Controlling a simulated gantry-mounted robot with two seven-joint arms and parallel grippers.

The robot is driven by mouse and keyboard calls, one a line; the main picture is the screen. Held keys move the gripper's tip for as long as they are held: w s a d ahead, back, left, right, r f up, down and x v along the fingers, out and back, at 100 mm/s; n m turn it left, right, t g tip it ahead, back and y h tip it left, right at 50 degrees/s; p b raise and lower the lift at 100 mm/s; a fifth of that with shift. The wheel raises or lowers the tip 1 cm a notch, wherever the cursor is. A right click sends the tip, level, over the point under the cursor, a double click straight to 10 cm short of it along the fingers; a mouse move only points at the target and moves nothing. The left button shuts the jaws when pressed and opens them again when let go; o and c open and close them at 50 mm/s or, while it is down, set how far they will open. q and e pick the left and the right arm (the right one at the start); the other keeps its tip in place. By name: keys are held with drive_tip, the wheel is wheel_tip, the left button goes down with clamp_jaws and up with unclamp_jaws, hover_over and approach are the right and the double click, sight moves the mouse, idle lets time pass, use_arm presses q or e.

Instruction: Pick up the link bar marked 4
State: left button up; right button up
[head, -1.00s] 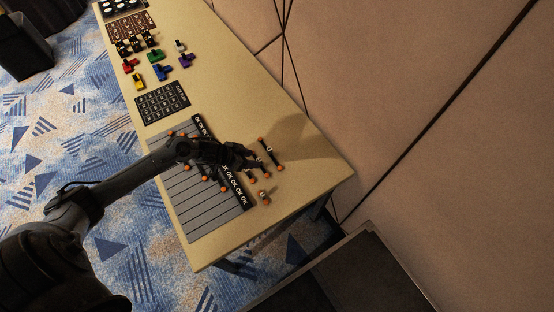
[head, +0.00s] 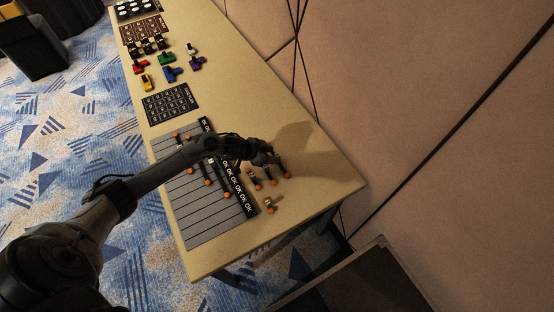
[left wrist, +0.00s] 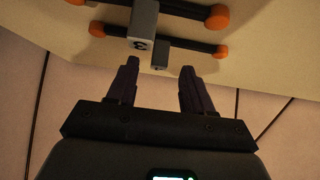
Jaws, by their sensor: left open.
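My left gripper (head: 270,157) is at the bare end of the table, over the upper part of the rightmost dark link bar (head: 284,169). It is open, with nothing between its fingers in the left wrist view (left wrist: 158,78). Just beyond the fingertips there is a dark bar with orange ends (left wrist: 198,48), carrying a small grey block (left wrist: 160,56) whose mark I cannot read. Behind it lies another bar (left wrist: 186,8) with a grey block marked 3 (left wrist: 142,24). I cannot make out a 4. My right gripper is out of view.
Other orange-ended bars (head: 257,180) lie close beside the gripper, and a short one (head: 269,205) sits nearer the table's edge. A grey striped board (head: 205,215) with several bars and OK labels is left of them. Coloured pieces (head: 170,73) stand farther up the table (head: 260,90).

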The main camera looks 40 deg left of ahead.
sight(276, 155)
use_arm(q)
drive_tip(key=shift+b+x, duration=0.5)
drive_tip(key=shift+x, duration=1.45)
drive_tip(key=shift+d, duration=0.1)
clamp_jaws()
drive_tip(key=shift+r, duration=0.1)
